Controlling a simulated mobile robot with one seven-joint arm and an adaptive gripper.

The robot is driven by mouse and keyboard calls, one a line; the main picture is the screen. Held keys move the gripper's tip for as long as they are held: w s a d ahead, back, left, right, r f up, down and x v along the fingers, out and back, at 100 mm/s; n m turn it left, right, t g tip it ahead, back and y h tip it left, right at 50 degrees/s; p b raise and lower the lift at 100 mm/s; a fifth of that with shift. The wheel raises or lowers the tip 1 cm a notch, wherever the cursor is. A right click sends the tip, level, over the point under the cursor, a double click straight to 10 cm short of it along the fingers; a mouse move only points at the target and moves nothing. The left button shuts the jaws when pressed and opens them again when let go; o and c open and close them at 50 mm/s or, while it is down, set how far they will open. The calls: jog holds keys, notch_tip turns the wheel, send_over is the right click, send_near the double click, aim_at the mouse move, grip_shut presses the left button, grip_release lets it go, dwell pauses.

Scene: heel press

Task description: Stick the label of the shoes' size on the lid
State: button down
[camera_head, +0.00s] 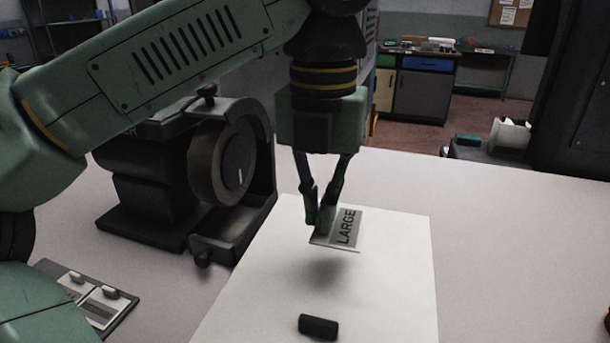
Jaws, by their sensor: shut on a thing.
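My gripper (324,222) is shut on a label (347,228) that reads "LARGE" in dark letters on a grey patch. It holds the label by its left part, above a white sheet-like panel (410,275) on the table. A dark shadow lies on the panel below the label. I cannot tell for certain whether this white panel is the lid. A small black block (318,326) rests on the panel near the bottom edge of the view. No shoes show.
A dark machine with a round dial (222,165) stands left of the panel. A small tray (85,296) with two pale, knobbed pieces lies at the lower left. Cabinets (420,90) stand at the back.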

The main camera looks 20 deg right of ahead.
aim_at(318, 265)
jog(key=shift+w+f, duration=0.1)
jog(key=shift+w, duration=0.1)
jog(key=shift+s+f, duration=0.2)
jog(key=shift+f, duration=0.6)
notch_tip(318, 265, down, 3)
jog(key=shift+r+b, duration=0.1)
jog(key=shift+b, duration=0.2)
jog(key=shift+w+f+b, duration=0.1)
jog(key=shift+f+b, duration=0.45)
jog(key=shift+f, duration=0.25)
jog(key=shift+f+b, duration=0.3)
jog(key=shift+f, duration=0.2)
dwell(0.6)
jog(key=c, duration=1.7)
grip_release()
jog(key=shift+o, duration=0.3)
jog(key=o, duration=0.4)
